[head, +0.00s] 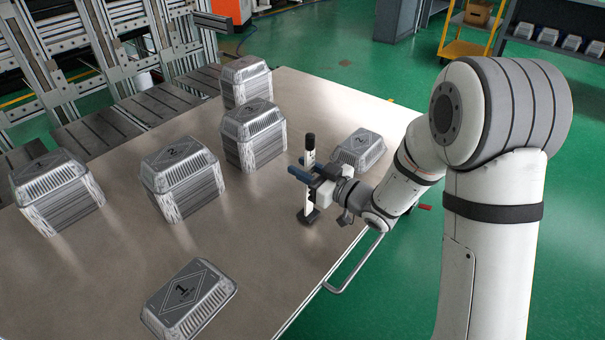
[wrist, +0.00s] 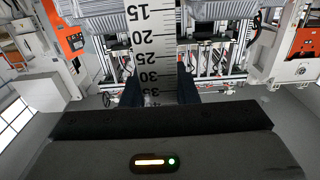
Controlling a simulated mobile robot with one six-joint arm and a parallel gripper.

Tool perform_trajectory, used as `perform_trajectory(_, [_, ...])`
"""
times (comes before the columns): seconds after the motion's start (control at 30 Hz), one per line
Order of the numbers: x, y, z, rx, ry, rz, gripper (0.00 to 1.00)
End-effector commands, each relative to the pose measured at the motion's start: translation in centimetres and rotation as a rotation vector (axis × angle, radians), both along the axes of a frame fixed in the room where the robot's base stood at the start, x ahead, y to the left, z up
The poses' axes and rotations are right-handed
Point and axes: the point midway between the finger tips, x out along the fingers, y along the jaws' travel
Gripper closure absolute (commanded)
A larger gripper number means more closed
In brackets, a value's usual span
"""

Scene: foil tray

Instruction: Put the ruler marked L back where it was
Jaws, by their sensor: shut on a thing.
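In the head view a white upright ruler (head: 308,196) with a black top and a black foot stands near the right side of the table (head: 262,215). My gripper (head: 311,173) is shut on its upper middle part. The foot looks at or just above the table top; I cannot tell if it touches.
Several foil tray stacks stand left and behind, such as one marked 2 (head: 178,165). Single trays lie flat at the front, marked 1 (head: 190,298), and right behind my gripper, marked 2 (head: 361,148). A metal rail (head: 352,268) runs along the table's right edge. The table's middle is bare.

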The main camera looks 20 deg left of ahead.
Motion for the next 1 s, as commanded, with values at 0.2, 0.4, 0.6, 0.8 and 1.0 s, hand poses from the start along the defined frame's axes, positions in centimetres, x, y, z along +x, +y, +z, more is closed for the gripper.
perform_trajectory(0.2, [0.00,0.04,-0.19,0.002,-0.004,0.000,1.00])
perform_trajectory(0.4, [-0.03,0.06,-0.62,0.000,-0.002,0.001,0.71])
perform_trajectory(0.6, [-0.04,0.09,-0.55,0.000,-0.002,0.002,0.55])
perform_trajectory(0.8, [-0.05,0.11,-0.55,0.000,-0.002,0.002,0.51])
perform_trajectory(1.0, [-0.09,-0.02,-0.03,0.001,-0.001,0.002,0.51])
